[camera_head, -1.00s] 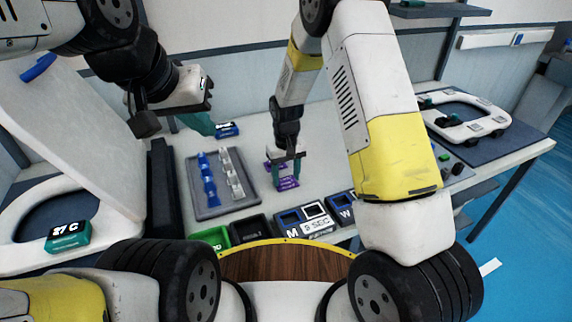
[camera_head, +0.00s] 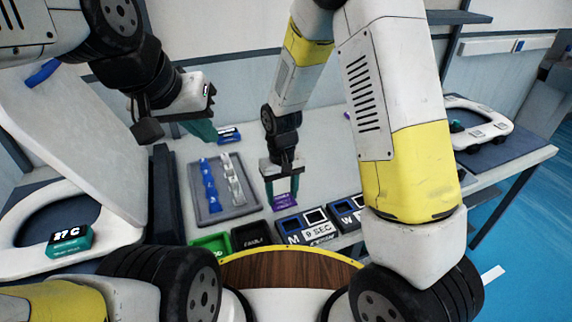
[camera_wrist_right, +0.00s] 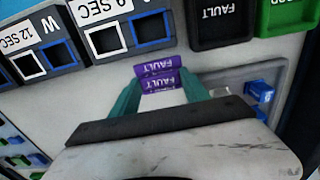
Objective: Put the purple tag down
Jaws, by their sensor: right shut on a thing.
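The purple tag (camera_head: 285,202) is between the teal fingers of my right gripper (camera_head: 282,188), which is shut on it. In the right wrist view the tag (camera_wrist_right: 158,68) reads FAULT and sits between the fingertips of the right gripper (camera_wrist_right: 160,88). The tag is low over the white table, just behind the black FAULT tray (camera_head: 251,234); I cannot tell whether it touches the table. My left gripper (camera_head: 203,131) is at the upper left, near a small blue tag (camera_head: 228,135); its finger opening does not show clearly.
A green tray (camera_head: 211,243) is left of the black one. Dark boxes with M and W labels (camera_head: 295,230) stand to the right. A grey tray (camera_head: 238,211) with blue and white pieces lies left. Bare table lies behind the right gripper.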

